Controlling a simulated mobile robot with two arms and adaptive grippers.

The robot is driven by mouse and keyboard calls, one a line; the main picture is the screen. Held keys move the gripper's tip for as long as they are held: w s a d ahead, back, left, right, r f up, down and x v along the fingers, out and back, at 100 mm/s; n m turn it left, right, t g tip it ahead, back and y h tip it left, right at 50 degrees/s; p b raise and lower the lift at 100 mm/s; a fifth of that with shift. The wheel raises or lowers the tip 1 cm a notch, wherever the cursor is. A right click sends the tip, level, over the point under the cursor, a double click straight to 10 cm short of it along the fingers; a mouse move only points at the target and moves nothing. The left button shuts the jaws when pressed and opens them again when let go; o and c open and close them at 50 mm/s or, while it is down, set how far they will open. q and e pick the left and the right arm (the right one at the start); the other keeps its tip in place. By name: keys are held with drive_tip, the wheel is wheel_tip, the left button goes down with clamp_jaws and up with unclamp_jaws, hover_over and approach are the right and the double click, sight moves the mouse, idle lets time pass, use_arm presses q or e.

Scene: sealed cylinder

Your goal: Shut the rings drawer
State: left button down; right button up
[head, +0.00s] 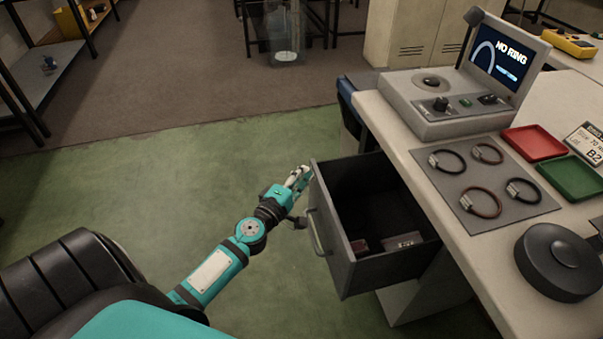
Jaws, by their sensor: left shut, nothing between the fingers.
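The drawer (347,257) is pulled out from under the desk and stands open. It is dark grey with a metal bar handle (316,233) on its front. Inside lie a small reddish item and a pale labelled item near the front right. My left gripper (303,174) is shut and empty, at the far upper corner of the drawer front, on its outer side. I cannot tell whether it touches the drawer front. My right gripper is not in view.
The desk (415,165) holds a grey mat (484,184) with several rings, a red tray (534,143), a green tray (572,179), a tester with a screen reading "NO RING" (500,62) and a round black device (556,262). The green floor (150,190) left of the drawer is clear.

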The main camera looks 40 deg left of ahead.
use_arm(q)
drive_tip(key=w+d, duration=1.4)
drive_tip(key=w, duration=0.2)
drive_tip(key=shift+w+d+p, duration=0.15)
drive_tip(key=shift+w+p, duration=0.1)
drive_tip(key=shift+p, duration=0.2)
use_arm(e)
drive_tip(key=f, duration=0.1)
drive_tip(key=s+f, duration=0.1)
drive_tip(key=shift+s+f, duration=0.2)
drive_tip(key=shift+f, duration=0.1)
use_arm(q)
drive_tip(key=shift+w+r, duration=0.1)
drive_tip(key=shift+r, duration=0.05)
